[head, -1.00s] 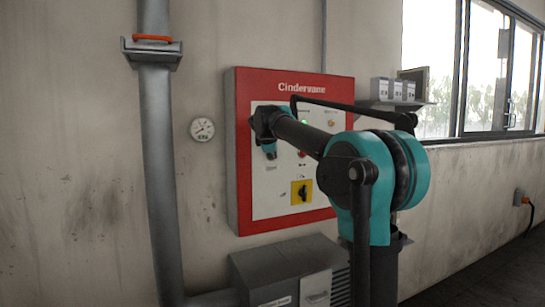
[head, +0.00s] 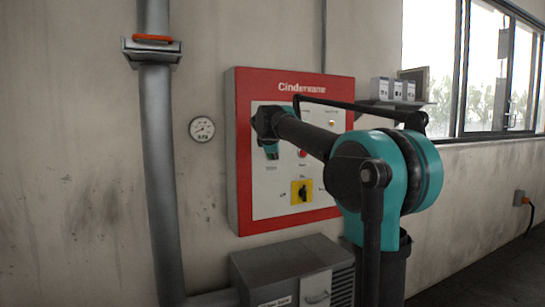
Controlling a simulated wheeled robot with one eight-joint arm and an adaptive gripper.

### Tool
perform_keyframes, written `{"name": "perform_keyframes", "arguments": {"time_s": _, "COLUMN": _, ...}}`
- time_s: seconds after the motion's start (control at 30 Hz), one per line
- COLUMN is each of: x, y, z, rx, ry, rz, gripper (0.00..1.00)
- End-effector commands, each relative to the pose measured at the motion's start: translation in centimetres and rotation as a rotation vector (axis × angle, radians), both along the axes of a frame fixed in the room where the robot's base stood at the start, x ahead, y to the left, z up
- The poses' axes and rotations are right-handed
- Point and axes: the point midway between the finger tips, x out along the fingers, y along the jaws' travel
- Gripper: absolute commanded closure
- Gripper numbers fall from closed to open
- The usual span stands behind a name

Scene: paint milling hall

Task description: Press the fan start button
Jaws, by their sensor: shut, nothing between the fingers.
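The control panel (head: 232,150) is a red-framed box on the wall with a white face and a "Cindervane" heading. On it I see a red button (head: 302,153), a small yellowish lamp (head: 331,123) and a black rotary switch on a yellow plate (head: 301,191).
A grey cabinet (head: 285,262) stands below the panel. A grey pipe (head: 160,180) runs up the wall at left, with a round gauge (head: 202,129) beside it. A shelf with boxes (head: 395,102) is on the wall at right, beside the window.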

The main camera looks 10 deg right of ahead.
Motion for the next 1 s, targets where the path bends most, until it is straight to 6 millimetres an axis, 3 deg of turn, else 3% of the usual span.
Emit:
{"name": "perform_keyframes", "arguments": {"time_s": 0.17, "x": -0.2, "y": -0.1, "z": 0.0, "rx": 0.0, "ry": 0.0, "rz": 0.0, "gripper": 1.0}}
{"name": "perform_keyframes", "arguments": {"time_s": 0.7, "x": -4.5, "y": -1.5, "z": 0.0, "rx": -0.001, "ry": 0.0, "rz": 0.001, "gripper": 1.0}}
{"name": "perform_keyframes", "arguments": {"time_s": 1.0, "x": -4.8, "y": -1.6, "z": 0.0, "rx": 0.0, "ry": 0.0, "rz": 0.0, "gripper": 1.0}}
